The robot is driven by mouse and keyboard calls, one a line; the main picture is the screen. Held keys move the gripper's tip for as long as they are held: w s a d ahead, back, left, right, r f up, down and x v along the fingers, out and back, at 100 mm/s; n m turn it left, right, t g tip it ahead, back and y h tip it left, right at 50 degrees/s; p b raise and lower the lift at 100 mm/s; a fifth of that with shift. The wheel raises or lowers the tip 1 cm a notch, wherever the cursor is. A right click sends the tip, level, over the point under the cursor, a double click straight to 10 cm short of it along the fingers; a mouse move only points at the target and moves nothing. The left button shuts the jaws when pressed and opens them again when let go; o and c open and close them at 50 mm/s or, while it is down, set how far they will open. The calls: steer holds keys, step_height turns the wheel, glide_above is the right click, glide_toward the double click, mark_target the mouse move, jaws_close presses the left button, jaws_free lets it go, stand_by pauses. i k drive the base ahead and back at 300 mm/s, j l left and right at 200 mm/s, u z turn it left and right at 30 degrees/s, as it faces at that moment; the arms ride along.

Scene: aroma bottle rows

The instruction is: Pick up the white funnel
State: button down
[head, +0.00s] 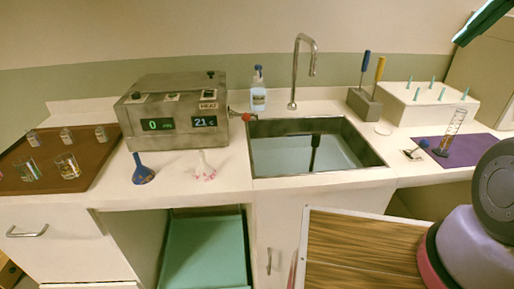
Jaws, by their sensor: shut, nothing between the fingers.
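The white funnel (204,171) stands on the white counter in front of the grey heating machine, its narrow stem pointing up. It has pink-red marks near its lower rim. A blue funnel (142,172) stands to its left, also stem up, with a clear gap between them. Nothing covers the white funnel. Rounded purple and grey parts at the right edge look like my arm, far from the funnel.
The heating machine (172,112) stands behind the funnels. A brown tray (95,165) with several glass vessels lies left. The sink (375,160) with its tap (296,75) is right. A purple mat (470,150) holds a cylinder (452,128).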

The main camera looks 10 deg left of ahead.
mark_target(205, 172)
steer(key=u, duration=1.5)
